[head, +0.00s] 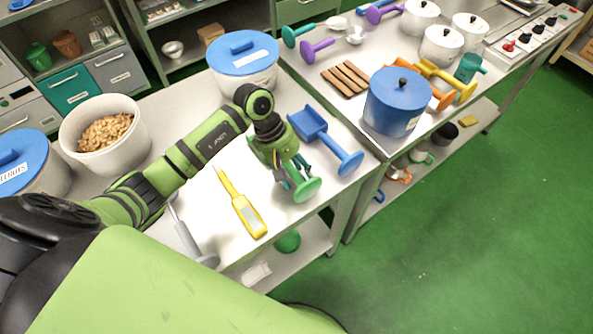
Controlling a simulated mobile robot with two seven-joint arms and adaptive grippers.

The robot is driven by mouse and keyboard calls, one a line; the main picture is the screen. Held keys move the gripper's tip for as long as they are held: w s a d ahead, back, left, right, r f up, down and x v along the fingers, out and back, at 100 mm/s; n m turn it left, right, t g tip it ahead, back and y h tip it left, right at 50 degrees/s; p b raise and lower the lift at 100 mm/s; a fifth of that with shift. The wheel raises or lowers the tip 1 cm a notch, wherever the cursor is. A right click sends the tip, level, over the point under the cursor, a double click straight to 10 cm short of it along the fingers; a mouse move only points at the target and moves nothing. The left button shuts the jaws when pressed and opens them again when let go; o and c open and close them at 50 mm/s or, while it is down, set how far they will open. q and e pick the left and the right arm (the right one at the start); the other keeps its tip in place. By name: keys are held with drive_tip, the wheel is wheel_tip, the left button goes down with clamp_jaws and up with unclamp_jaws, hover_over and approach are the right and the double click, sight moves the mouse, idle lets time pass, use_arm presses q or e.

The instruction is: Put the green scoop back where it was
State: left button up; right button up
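The green scoop (307,190) is on or just above the front right of the near white table. Its round green end shows, while my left gripper hides much of the rest. My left gripper (289,170) points down over the scoop, with its fingers around or beside the handle. Green on green, I cannot tell whether the fingers are closed on it. Whether the scoop touches the table is also unclear. My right gripper is not in view.
A blue scoop (323,139) lies right of my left gripper, and a yellow tool (243,205) and a grey scoop (187,238) lie left. A blue-lidded tub (246,80) stands behind. A white bowl of nuts (75,127) stands left. A blue pot (394,105) stands on the right table.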

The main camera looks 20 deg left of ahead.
use_arm(q)
drive_tip(key=shift+r, duration=0.1)
drive_tip(key=shift+r+p, duration=0.2)
drive_tip(key=shift+p, duration=0.2)
drive_tip(key=b+v, duration=0.4)
drive_tip(key=v, duration=0.7)
drive_tip(key=shift+a+r, duration=0.2)
drive_tip(key=shift+r, duration=0.15)
drive_tip(key=shift+f, duration=0.1)
